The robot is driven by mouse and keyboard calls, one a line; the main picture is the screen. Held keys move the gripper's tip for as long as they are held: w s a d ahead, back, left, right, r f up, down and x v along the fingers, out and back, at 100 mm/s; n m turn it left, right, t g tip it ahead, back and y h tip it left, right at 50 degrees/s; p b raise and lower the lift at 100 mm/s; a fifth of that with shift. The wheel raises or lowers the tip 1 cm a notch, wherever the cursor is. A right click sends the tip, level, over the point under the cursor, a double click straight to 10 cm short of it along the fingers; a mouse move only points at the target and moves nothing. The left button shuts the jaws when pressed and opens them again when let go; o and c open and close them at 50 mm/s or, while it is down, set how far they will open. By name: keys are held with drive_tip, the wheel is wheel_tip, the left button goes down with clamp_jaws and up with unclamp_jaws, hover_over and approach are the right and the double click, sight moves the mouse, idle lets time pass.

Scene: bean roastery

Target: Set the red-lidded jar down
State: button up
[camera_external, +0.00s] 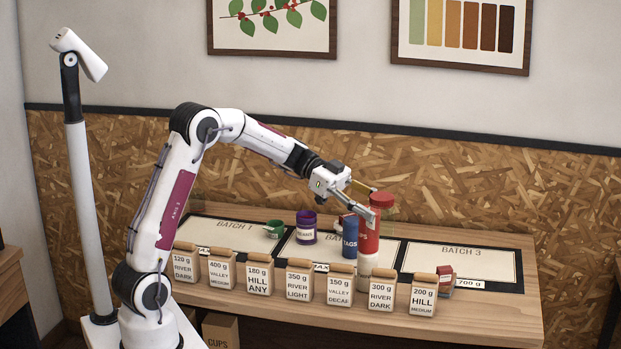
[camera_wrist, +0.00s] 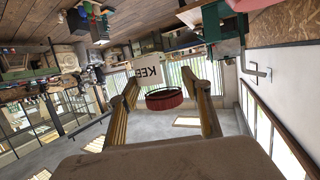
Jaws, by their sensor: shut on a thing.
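My gripper (camera_external: 371,201) is shut on the red-lidded jar at the right end of my arm. In the external view a red lid (camera_external: 381,198) shows at the fingertips, above a red body (camera_external: 370,240) with partly hidden white lettering. In the wrist view the round, ribbed red lid (camera_wrist: 165,99) lies between the two fingers (camera_wrist: 165,103). A pale, whitish part (camera_external: 367,267) shows under the red body; I cannot tell whether it belongs to the same jar, nor whether the jar touches the table.
A blue TAGS can (camera_external: 350,239) stands close left of the jar. A purple jar (camera_external: 306,228) and green cup (camera_external: 274,229) are farther left. Several wooden-topped labelled containers (camera_external: 381,294) line the front edge. The BATCH 3 mat (camera_external: 463,263) is mostly clear, with a small red-topped container (camera_external: 446,281) at its front.

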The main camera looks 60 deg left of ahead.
drive_tip(key=s+a+f, duration=0.4)
drive_tip(key=a, duration=0.7)
drive_tip(key=s+a+f, duration=0.5)
drive_tip(key=a, duration=0.7)
drive_tip(key=s+a+f, duration=0.5)
drive_tip(key=a, duration=0.6)
drive_tip(key=shift+s+a, duration=0.15)
drive_tip(key=shift+a, duration=0.25)
drive_tip(key=shift+f, duration=0.1)
wheel_tip(320, 180, down, 6)
drive_tip(key=shift+f, duration=0.1)
drive_tip(key=shift+f, duration=1.85)
drive_tip(key=shift+f, duration=0.15)
drive_tip(key=o, duration=1.3)
